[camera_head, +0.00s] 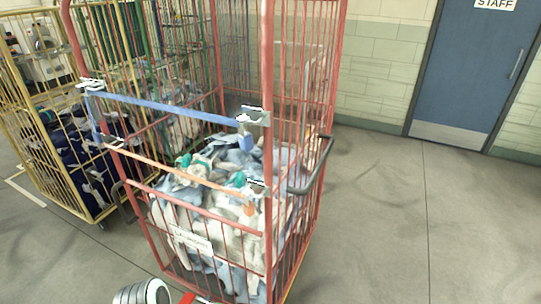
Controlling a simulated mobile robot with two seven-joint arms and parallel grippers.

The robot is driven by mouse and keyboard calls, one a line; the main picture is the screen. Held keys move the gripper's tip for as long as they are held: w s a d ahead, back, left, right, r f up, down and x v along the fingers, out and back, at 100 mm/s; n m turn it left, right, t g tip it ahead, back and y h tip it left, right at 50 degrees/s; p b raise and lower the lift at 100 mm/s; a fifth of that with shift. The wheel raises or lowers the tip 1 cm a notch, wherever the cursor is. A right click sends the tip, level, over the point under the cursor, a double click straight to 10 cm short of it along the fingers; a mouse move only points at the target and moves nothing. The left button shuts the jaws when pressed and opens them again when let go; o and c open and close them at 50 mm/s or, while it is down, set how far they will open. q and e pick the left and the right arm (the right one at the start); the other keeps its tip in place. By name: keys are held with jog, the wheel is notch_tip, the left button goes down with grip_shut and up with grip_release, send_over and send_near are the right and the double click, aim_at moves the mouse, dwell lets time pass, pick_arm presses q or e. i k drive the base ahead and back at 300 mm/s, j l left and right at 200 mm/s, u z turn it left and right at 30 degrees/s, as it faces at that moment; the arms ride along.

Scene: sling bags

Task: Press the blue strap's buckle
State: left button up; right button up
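A blue strap (175,107) runs across the upper front of the red cage (268,60), sloping down to the right. At its right end is a metal buckle (254,116) by the red corner post, with a short blue tail (246,141) hanging below. At its left end is another metal fitting (91,85) on the left post, with blue webbing hanging beneath. An orange strap (180,171) crosses lower down, with a metal fitting (257,186) at its right end. Neither gripper shows. A grey and white rounded part at the bottom edge seems to be my arm.
Pale blue and white cloth bags (215,170) fill the red cage. A black bar (318,168) sticks out at its right side. A yellow cage (45,150) with dark blue bags stands left. Open floor (420,230) lies right, before a blue door (475,70).

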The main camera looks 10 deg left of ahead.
aim_at(80, 90)
jog(key=u, duration=1.6)
